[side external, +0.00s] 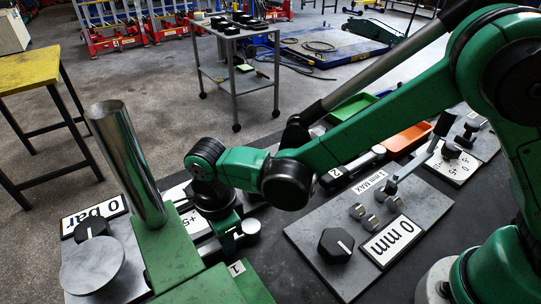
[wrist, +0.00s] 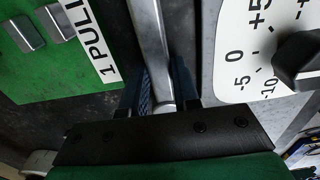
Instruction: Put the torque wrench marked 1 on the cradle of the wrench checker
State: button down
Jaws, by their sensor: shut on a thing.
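My gripper (wrist: 163,92) is shut on a grey metal bar (wrist: 150,40). The bar runs up the wrist view between the blue finger pads and has a rounded near end. It looks like the torque wrench, but no number shows on it. In the side view my gripper (side external: 228,240) is low at the front, partly hidden by my wrist. A green board (wrist: 50,75) left of the bar carries a label starting "1 PULL" (wrist: 92,38). Right of the bar is a white dial plate (wrist: 245,60) marked -10 to +5, with a black knob (wrist: 300,60). I cannot make out the cradle.
A tall metal cylinder (side external: 127,165) rises from a green block (side external: 165,250) left of my gripper. A "0 bar" plate (side external: 95,212) stands farther left. A grey panel with a "0 mm" plate (side external: 389,241) lies right. An orange tray (side external: 407,138) is behind my arm.

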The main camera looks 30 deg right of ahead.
notch_tip(320, 180, up, 19)
jog(key=w+d+r, duration=0.1)
jog(key=w+d, duration=0.5)
jog(key=d, duration=0.6)
jog(key=w+d, duration=0.5)
jog(key=d, duration=0.6)
jog(key=shift+h, duration=0.4)
jog(key=f, duration=1.5)
jog(key=shift+w+d, duration=0.1)
jog(key=shift+d, duration=0.2)
jog(key=shift+f, duration=2.2)
jog(key=shift+f, duration=0.15)
jog(key=c, duration=0.7)
grip_release()
jog(key=shift+o, duration=0.2)
